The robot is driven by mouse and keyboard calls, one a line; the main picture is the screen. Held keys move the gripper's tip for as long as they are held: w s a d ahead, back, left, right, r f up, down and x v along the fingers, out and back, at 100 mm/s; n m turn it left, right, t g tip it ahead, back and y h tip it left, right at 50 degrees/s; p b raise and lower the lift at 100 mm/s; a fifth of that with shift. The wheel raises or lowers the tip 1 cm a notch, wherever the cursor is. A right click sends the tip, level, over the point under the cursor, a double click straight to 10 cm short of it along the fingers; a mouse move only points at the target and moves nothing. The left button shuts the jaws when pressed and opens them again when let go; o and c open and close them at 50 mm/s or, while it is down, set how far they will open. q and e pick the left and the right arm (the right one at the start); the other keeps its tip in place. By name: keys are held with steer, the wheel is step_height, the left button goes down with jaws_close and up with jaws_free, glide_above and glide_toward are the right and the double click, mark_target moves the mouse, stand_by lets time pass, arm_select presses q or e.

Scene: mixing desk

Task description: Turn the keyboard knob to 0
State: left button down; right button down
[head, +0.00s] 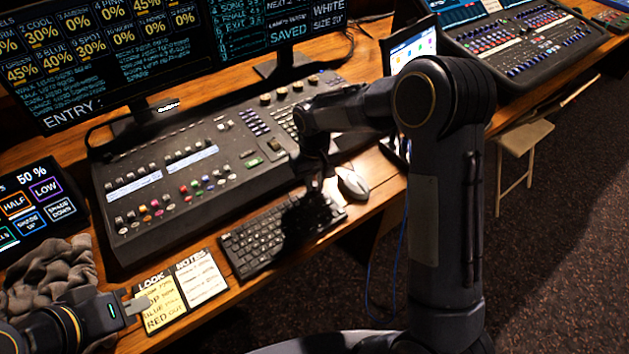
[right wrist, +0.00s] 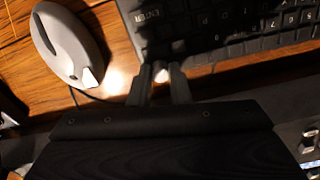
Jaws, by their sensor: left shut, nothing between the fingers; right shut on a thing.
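The black keyboard (head: 258,243) lies on the wooden desk in front of the mixing console. Its upper part also shows in the right wrist view (right wrist: 225,22). My right gripper (head: 316,186) reaches down at the keyboard's far right corner. In the right wrist view its fingers (right wrist: 161,80) are shut on a small pale knob (right wrist: 161,73) at the keyboard's edge. I cannot read any mark or setting on the knob. In the head view the arm and gripper hide it.
A grey mouse (head: 352,184) lies close to the right gripper. The large console (head: 165,215) stands behind the keyboard. A white NOTES sheet (head: 201,278), a grey cloth (head: 50,280) and a small touch screen (head: 38,210) are at the left.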

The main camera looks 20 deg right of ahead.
mark_target(314, 184)
steer(key=shift+n, duration=1.1)
steer(key=c, duration=1.3)
jaws_free()
steer(key=shift+r, duration=0.1)
step_height(314, 184, up, 7)
steer(key=shift+b, duration=0.35)
steer(key=shift+r, duration=0.35)
